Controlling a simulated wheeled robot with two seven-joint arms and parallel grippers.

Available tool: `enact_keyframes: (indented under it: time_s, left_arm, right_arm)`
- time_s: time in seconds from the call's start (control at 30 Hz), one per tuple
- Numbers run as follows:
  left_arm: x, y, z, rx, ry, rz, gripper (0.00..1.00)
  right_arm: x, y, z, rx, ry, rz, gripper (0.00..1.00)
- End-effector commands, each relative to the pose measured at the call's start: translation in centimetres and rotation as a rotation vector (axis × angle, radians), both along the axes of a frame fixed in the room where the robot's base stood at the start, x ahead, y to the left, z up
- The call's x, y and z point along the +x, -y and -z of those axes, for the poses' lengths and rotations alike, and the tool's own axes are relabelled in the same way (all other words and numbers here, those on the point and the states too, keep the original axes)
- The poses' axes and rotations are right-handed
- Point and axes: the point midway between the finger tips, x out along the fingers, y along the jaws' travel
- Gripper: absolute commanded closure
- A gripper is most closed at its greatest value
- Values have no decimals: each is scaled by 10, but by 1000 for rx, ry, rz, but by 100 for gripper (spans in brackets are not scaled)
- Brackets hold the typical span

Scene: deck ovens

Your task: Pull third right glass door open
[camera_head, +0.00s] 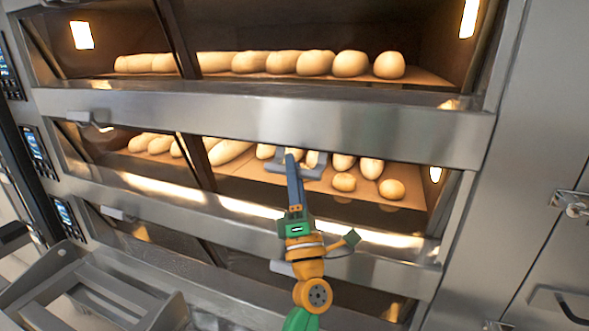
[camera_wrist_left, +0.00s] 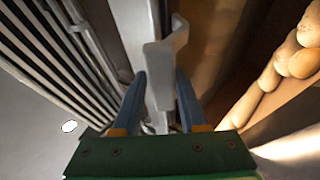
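The deck oven shows three levels in the head view. The middle level's right glass door (camera_head: 230,178) is closed, with bread behind it. Its grey handle (camera_head: 314,170) shows around the tip of my left gripper (camera_head: 293,160), which reaches up in front of this door. In the left wrist view the two blue fingers (camera_wrist_left: 163,90) are apart, with the pale handle (camera_wrist_left: 165,48) in line with the gap between them. I cannot tell whether they touch it. The lowest level's right door is partly hidden by my left arm. My right gripper is not in view.
The top level (camera_head: 300,112) holds a row of loaves behind glass. Control panels (camera_head: 37,146) line the oven's left side. A grey rack (camera_head: 95,290) stands at lower left. A steel cabinet with a latch (camera_head: 572,202) stands at right.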

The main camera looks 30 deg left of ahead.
Motion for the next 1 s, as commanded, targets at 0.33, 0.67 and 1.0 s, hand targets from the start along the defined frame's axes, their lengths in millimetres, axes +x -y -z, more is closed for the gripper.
enact_keyframes:
  time_s: [0.33,0.67,1.0]
  left_arm:
    - [0,0,0,1,2,-1,100]
    - [0,0,-1,1,3,-1,100]
    - [-1,0,-2,3,3,-1,100]
  right_arm:
    - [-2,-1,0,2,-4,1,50]
    - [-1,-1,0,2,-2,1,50]
    - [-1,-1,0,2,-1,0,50]
